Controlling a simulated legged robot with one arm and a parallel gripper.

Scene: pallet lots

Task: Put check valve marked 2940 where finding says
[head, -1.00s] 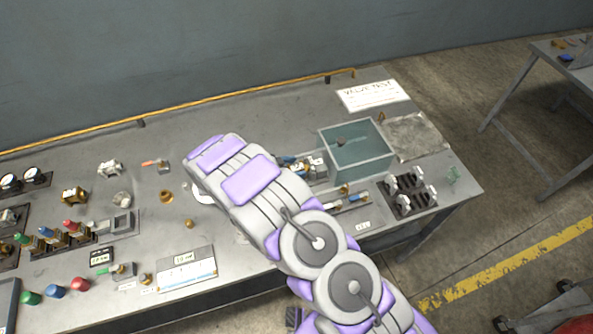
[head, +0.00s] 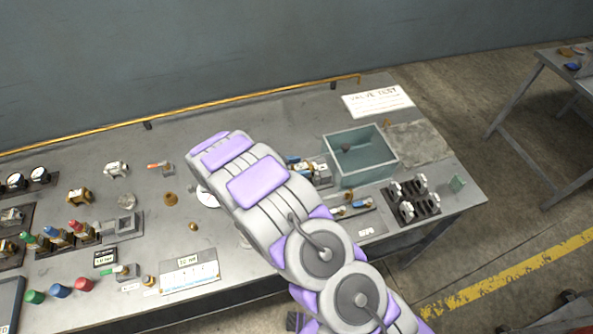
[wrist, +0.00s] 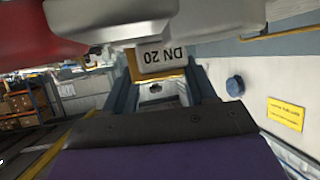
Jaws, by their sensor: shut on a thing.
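My gripper (wrist: 163,84) shows in the wrist view, shut on a grey metal valve body (wrist: 155,22). The valve fills the top of that view, close to the camera. I cannot read 2940 anywhere. In the head view my arm covers the gripper and the held valve, over the middle of the bench. A silver valve (head: 117,169) and a brass valve (head: 80,196) lie on the bench at the left. No finding is legible.
A teal open tank (head: 360,177) with liquid stands at the right of the bench (head: 262,119). A "VALVE TEST" sheet (head: 377,100) lies behind it. A black rack with several fittings (head: 425,207) is at the right edge. Gauges and coloured caps fill the left. The back middle is clear.

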